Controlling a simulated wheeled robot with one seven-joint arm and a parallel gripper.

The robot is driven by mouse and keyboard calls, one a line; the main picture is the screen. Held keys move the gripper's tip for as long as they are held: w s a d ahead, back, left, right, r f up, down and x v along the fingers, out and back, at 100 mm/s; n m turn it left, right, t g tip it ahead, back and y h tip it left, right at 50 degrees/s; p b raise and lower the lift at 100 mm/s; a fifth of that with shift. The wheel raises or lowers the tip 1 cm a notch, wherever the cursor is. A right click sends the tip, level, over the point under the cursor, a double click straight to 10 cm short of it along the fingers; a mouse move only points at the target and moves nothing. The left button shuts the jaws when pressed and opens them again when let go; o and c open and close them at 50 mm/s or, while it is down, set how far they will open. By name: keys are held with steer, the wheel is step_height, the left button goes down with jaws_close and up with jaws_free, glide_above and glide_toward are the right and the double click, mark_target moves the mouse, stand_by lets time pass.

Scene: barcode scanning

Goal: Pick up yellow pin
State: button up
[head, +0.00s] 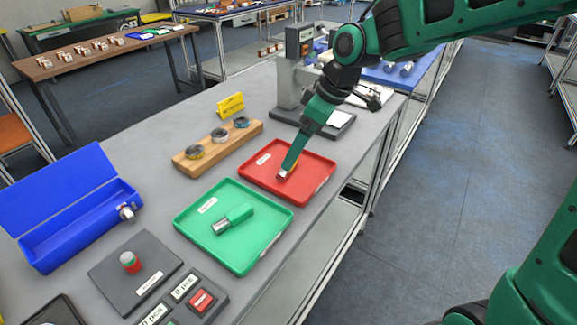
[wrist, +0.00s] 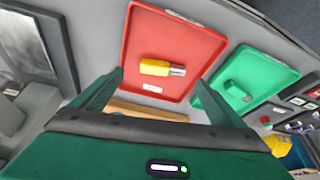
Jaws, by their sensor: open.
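The yellow pin (wrist: 155,67) with a silver end lies on its side in the red tray (wrist: 137,20), seen in the wrist view. In the head view only its silver end (head: 283,174) shows clearly, in the red tray (head: 318,182), with my gripper hiding most of the rest. My gripper (head: 291,163) is open and points down over the red tray. In the wrist view its two green fingers (wrist: 158,84) stand apart, one to each side of the pin, with nothing held between them.
A green tray (head: 184,222) with a green pin (head: 238,215) is next to the red tray. A wooden block (head: 190,164) with several rings stands behind. A blue box (head: 70,212) is at left, and a grey-based machine (head: 292,88) stands beyond the red tray.

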steer(key=shift+a+x, duration=0.1)
steer(key=shift+x, duration=1.4)
steer(key=shift+a+x, duration=0.15)
steer(key=shift+x, duration=1.3)
steer(key=shift+s, duration=0.15)
steer(key=shift+r, duration=0.1)
steer(key=c, duration=1.2)
